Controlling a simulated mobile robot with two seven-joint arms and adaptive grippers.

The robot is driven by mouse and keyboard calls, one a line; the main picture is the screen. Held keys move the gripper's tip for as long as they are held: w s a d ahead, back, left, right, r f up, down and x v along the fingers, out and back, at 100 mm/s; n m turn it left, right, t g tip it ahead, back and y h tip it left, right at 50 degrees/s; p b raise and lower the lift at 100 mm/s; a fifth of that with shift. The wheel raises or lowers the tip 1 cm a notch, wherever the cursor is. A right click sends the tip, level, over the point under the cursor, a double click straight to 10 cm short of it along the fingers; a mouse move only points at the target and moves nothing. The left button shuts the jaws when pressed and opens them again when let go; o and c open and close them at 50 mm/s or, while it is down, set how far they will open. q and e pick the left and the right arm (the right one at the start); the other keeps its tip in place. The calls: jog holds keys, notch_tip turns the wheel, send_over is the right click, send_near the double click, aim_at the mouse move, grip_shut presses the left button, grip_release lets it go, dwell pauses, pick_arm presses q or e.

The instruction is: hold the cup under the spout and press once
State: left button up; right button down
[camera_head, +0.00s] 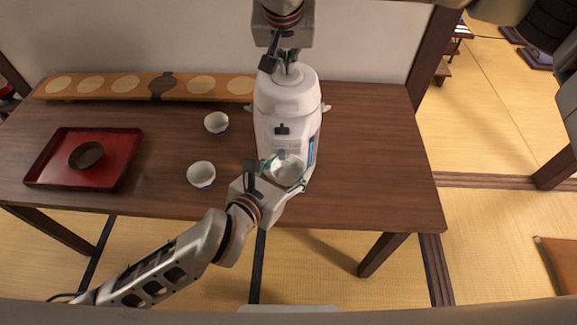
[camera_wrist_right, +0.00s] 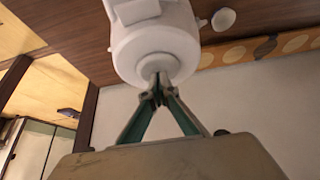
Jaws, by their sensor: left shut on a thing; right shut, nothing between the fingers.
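A white dispenser (camera_head: 287,98) with a spout at its front stands upright near the middle of the wooden table; it also shows in the right wrist view (camera_wrist_right: 152,45). My left gripper (camera_head: 281,176) is shut on a small white cup (camera_head: 287,171) in front of the dispenser, under the spout area. The spout itself is hard to make out from above. My right gripper (camera_head: 285,62) is shut and empty above the dispenser, pointing down. In the right wrist view its fingertips (camera_wrist_right: 159,90) are at the round top button (camera_wrist_right: 154,71); I cannot tell whether they touch it.
Two more white cups (camera_head: 201,174) (camera_head: 216,123) stand left of the dispenser. A red tray (camera_head: 50,164) with a dark bowl (camera_head: 87,155) is at the left. A long board with round spots (camera_head: 222,84) lies along the back. The table's right side (camera_head: 377,150) is clear.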

jog(key=shift+r, duration=1.45)
jog(key=shift+r, duration=0.15)
dwell(0.9)
jog(key=shift+r, duration=2.9)
pick_arm(q)
jog(key=shift+s, duration=0.1)
jog(key=s+p, duration=0.1)
jog(key=s, duration=1.1)
jog(key=shift+s, duration=0.4)
pick_arm(e)
jog(key=shift+r, duration=0.6)
